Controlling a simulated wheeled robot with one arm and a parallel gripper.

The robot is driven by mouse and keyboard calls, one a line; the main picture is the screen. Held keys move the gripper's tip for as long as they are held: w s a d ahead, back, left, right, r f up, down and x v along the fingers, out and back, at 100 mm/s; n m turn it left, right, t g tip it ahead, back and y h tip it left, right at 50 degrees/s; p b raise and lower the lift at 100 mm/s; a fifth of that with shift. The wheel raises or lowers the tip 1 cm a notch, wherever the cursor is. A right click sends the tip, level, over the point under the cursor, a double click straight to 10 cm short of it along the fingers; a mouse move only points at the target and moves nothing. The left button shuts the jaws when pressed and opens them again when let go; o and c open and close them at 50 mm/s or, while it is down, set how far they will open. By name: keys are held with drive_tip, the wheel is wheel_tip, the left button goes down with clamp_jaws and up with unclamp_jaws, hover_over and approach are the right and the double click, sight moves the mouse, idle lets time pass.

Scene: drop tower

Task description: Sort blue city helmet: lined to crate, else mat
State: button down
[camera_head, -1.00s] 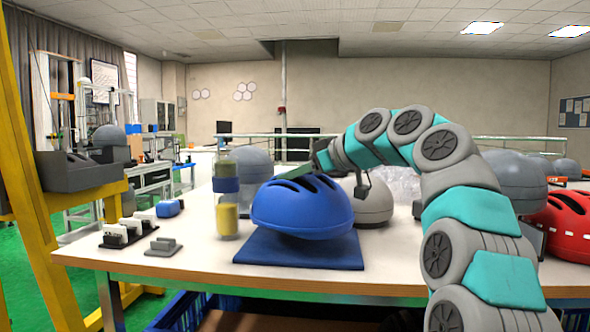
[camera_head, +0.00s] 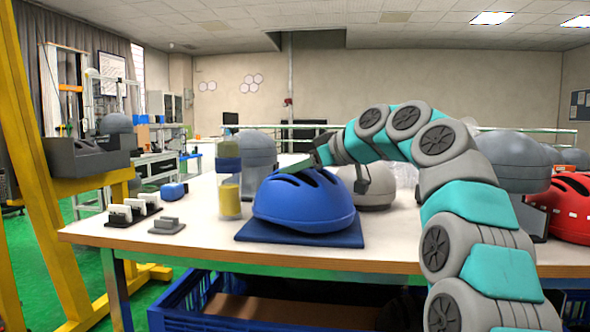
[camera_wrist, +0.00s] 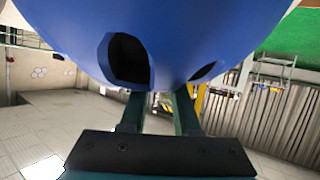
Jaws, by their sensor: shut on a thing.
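The blue city helmet (camera_head: 303,203) is over the dark blue mat (camera_head: 250,235) on the table, low and slightly tilted. I cannot tell whether its rim touches the mat. My gripper (camera_head: 302,167) is shut on the helmet's upper back edge. In the wrist view the helmet (camera_wrist: 185,35) fills the top, its outer shell with dark vents facing me, and my gripper's fingers (camera_wrist: 160,105) reach up to it. The helmet's inside is hidden, so no lining shows. A blue crate (camera_head: 185,319) stands low, below the table's front edge, with a brown bottom.
A red helmet (camera_head: 572,210) is at the right. Small grey holders (camera_head: 130,212) sit at left.

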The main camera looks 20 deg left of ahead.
drive_tip(key=shift+f+b, duration=0.45)
drive_tip(key=shift+f, duration=0.05)
drive_tip(key=c, duration=0.6)
unclamp_jaws()
drive_tip(key=shift+c, duration=1.4)
drive_tip(key=shift+r, duration=0.1)
drive_tip(key=shift+r+p, duration=3.8)
drive_tip(key=shift+r, duration=0.15)
drive_tip(key=shift+s, duration=0.1)
